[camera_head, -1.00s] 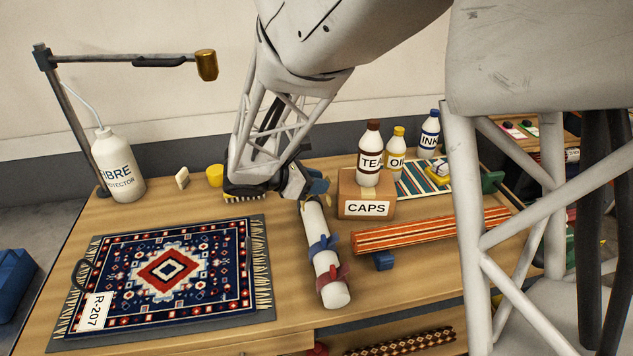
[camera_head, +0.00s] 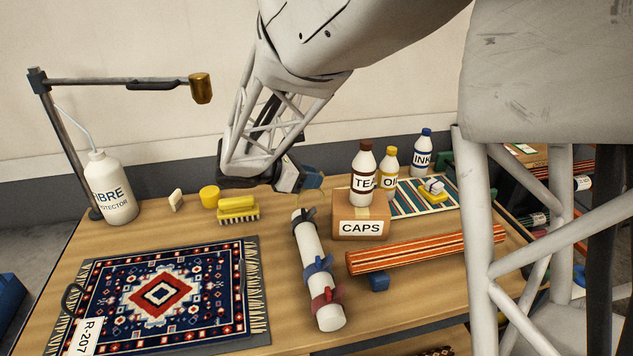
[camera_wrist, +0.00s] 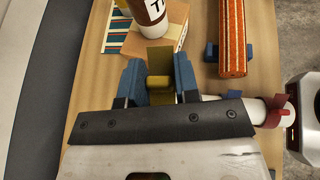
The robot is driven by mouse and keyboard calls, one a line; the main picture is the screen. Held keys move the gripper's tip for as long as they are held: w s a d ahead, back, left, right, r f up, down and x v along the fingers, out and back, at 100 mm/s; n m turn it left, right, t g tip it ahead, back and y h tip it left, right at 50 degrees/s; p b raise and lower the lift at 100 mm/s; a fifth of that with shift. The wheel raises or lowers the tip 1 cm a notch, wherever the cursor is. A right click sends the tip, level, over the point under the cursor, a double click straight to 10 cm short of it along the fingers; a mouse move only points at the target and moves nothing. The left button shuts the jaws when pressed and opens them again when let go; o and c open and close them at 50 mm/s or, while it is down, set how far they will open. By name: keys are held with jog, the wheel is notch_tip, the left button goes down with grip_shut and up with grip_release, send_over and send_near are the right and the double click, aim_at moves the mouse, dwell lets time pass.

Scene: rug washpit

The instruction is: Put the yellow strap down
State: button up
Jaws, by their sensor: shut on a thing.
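The yellow strap (camera_wrist: 159,60) is between the two blue fingers of my gripper (camera_wrist: 159,76) in the wrist view. It looks like an olive-yellow band with a brighter yellow lump in the middle. My gripper is shut on it. In the head view my gripper (camera_head: 311,183) is at the back of the table, just beyond the far end of a white roll and left of the CAPS box. Only a small, dim yellowish bit of the strap shows under the fingers there, so its lower edge and any contact with the table are unclear.
The white roll (camera_head: 320,250) carries dark, blue and red straps. A yellow brush (camera_head: 238,208), yellow cup (camera_head: 209,196) and patterned rug (camera_head: 165,293) are left. Bare wood shows between rug and white roll.

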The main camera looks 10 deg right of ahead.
jog(key=w+d, duration=0.6)
jog(key=w, duration=0.6)
jog(key=w+d, duration=0.6)
jog(key=w, duration=0.5)
notch_tip(320, 180, down, 6)
jog(key=shift+w+f+m+g, duration=0.15)
jog(key=shift+m+g, duration=0.25)
jog(key=shift+a+f, duration=0.1)
jog(key=shift+f, duration=0.05)
jog(key=shift+f, duration=3)
jog(key=shift+f, duration=1.85)
jog(key=shift+f, duration=0.2)
